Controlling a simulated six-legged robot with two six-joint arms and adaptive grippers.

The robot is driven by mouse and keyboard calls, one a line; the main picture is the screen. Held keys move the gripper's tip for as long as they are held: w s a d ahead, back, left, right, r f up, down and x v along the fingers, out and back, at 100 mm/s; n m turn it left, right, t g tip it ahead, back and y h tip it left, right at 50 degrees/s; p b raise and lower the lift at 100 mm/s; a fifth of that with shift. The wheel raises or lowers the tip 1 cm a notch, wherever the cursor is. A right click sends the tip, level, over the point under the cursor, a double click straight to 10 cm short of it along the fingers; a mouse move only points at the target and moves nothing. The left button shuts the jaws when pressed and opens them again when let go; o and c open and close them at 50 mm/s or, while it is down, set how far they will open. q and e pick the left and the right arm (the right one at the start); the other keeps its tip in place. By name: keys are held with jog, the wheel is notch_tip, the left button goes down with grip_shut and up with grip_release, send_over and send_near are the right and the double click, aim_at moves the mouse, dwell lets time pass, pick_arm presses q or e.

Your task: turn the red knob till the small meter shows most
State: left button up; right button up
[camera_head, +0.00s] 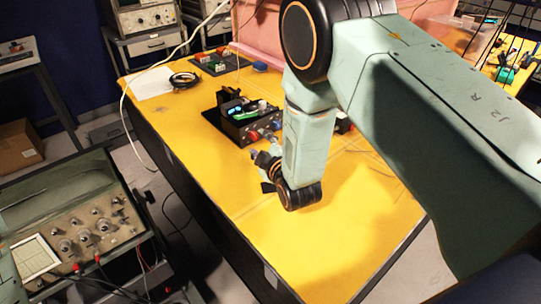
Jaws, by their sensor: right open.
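A small dark instrument box (238,128) with knobs along its front stands on the yellow table. A red knob (254,136) is on its front face, and another reddish knob shows to its right. I cannot make out a meter or its reading at this size. My right arm comes in from the right and bends down over the table. My right gripper (263,171) is open, just in front of the box and below the red knob, apart from it as far as I can tell. My arm hides the box's right side. My left gripper is not in view.
The yellow table (300,245) is clear at its front. A coiled black cable (184,79), a white sheet (151,83) and a small board (217,62) lie at the back. An oscilloscope (70,225) stands at lower left, off the table. A white cable hangs over the table's left edge.

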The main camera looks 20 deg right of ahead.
jog(key=v, duration=0.8)
jog(key=shift+s+r, duration=0.15)
jog(key=shift+s, duration=0.2)
